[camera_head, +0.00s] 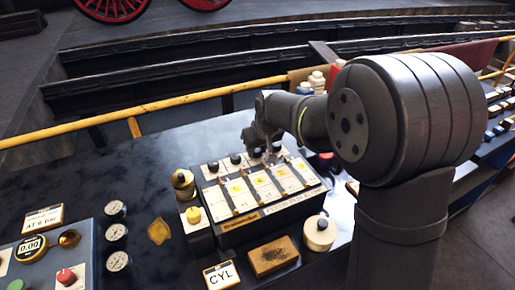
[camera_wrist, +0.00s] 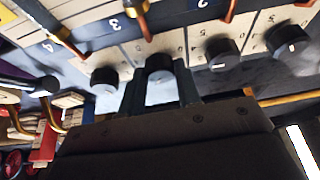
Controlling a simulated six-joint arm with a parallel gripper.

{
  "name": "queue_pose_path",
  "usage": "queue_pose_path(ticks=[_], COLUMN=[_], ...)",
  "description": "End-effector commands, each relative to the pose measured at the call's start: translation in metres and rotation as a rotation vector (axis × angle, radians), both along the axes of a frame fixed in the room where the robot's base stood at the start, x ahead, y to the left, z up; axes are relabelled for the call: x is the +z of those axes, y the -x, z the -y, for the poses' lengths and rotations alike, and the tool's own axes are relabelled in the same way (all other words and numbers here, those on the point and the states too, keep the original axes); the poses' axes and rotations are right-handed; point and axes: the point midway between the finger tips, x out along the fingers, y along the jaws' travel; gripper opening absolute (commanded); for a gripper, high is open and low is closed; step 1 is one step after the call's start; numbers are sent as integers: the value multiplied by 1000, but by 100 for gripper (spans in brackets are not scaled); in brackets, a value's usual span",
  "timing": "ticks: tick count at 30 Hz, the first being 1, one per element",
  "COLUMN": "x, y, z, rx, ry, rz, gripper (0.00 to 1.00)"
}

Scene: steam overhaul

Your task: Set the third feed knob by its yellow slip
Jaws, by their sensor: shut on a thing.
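In the head view my gripper (camera_head: 267,152) reaches the far edge of the panel and partly hides the knobs there. Yellow slips (camera_head: 237,188) lie on the panel columns; their writing is too small to read.
The neighbouring knobs stand close on both sides, the fourth (camera_wrist: 104,80) and the second (camera_wrist: 222,53). A brass knob (camera_head: 183,182) stands left of the panel. A round cream pot (camera_head: 319,233), a brown block (camera_head: 273,256) and a CYL card (camera_head: 221,276) lie in front.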

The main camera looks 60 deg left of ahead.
Motion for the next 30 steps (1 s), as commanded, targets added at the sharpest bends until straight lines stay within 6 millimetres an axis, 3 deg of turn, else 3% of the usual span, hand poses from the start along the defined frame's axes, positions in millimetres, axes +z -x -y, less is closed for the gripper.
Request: queue_pose_path(ticks=[18, 30], x=[0, 0], y=[-5, -6], z=[-1, -2], rx=[500, 653], ry=[-1, 0], rz=[-1, 0], gripper=[8, 8])
